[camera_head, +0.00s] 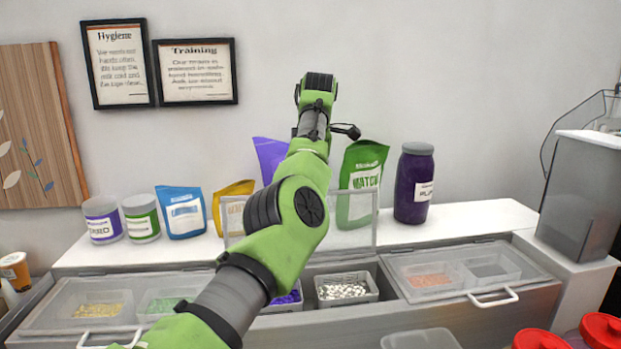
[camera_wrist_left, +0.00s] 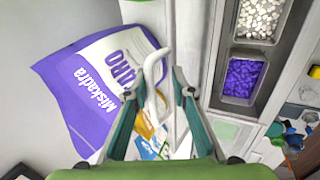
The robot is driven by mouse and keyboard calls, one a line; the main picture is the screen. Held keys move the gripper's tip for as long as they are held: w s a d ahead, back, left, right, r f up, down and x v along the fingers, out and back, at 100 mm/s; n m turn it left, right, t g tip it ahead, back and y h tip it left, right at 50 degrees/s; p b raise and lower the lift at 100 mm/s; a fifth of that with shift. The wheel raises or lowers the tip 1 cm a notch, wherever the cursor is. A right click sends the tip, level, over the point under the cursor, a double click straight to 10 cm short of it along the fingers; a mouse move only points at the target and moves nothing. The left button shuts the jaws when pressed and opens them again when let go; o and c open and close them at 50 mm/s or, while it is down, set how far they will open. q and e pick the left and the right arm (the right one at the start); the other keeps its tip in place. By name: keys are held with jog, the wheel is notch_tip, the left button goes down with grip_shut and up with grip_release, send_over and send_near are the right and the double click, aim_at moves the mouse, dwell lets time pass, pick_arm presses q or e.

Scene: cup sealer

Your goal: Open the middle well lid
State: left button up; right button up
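The middle well lid (camera_head: 358,207) is a clear panel. In the head view it stands raised, roughly upright, behind its well. Its white handle (camera_wrist_left: 151,85) shows in the wrist view between the fingers of my left gripper (camera_wrist_left: 155,85). The fingers are apart, with gaps beside the handle; firm contact cannot be made out. In the head view my left arm crosses in front of the lid and the handle is hidden. The middle well is uncovered, with a tub of white pieces (camera_head: 347,291) and a tub of purple pieces (camera_head: 287,301). My right gripper is not in view.
The left lid (camera_head: 62,312) and right lid (camera_head: 450,262) lie closed. Pouches, including a green one (camera_head: 360,185), and a dark purple jar (camera_head: 414,185) stand on the shelf behind. A grey machine (camera_head: 575,200) stands at right. Red-lidded containers (camera_head: 603,328) sit at front right.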

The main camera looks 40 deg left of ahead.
pick_arm(q)
jog(key=v, duration=1.2)
jog(key=shift+a, duration=0.1)
